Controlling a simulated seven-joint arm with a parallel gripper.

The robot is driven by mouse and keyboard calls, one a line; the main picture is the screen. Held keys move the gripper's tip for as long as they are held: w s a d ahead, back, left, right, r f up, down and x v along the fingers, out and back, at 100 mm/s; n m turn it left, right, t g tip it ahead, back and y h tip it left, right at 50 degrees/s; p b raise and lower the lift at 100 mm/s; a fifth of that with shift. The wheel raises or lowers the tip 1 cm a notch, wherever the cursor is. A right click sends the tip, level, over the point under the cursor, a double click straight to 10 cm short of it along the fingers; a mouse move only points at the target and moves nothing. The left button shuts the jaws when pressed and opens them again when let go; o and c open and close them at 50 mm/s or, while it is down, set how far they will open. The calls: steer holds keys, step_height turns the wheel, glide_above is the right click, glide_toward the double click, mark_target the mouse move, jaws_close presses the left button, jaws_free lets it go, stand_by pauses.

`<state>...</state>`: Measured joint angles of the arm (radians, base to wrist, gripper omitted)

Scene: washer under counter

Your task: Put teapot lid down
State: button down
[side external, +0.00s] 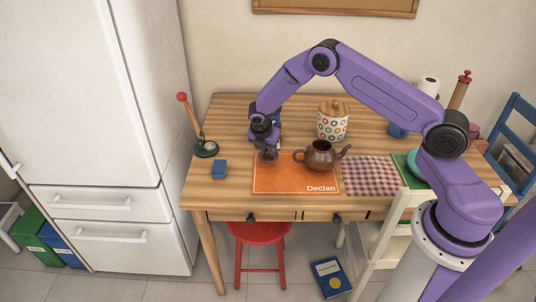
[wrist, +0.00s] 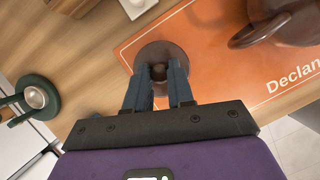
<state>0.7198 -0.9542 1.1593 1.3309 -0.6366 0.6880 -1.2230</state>
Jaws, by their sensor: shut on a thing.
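The teapot lid (wrist: 150,56) is a small dark brown disc, seen from above in the wrist view. My gripper (wrist: 160,78) is shut on its knob. In the side external view my gripper (side external: 268,153) is low over the left part of the orange mat (side external: 285,183), left of the teapot. I cannot tell whether the lid touches the mat. The brown teapot (side external: 320,156) stands upright and uncovered near the mat's right end, spout to the right. Part of the teapot (wrist: 270,22) shows at the wrist view's upper right.
A dotted canister (side external: 333,122) stands behind the teapot. A checked cloth (side external: 370,175) lies right of the mat. The mat's front left is clear.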

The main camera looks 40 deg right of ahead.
steer(key=shift+s+f, duration=0.1)
steer(key=shift+f, duration=1.15)
steer(key=shift+f, duration=0.15)
steer(key=c, duration=1)
jaws_free()
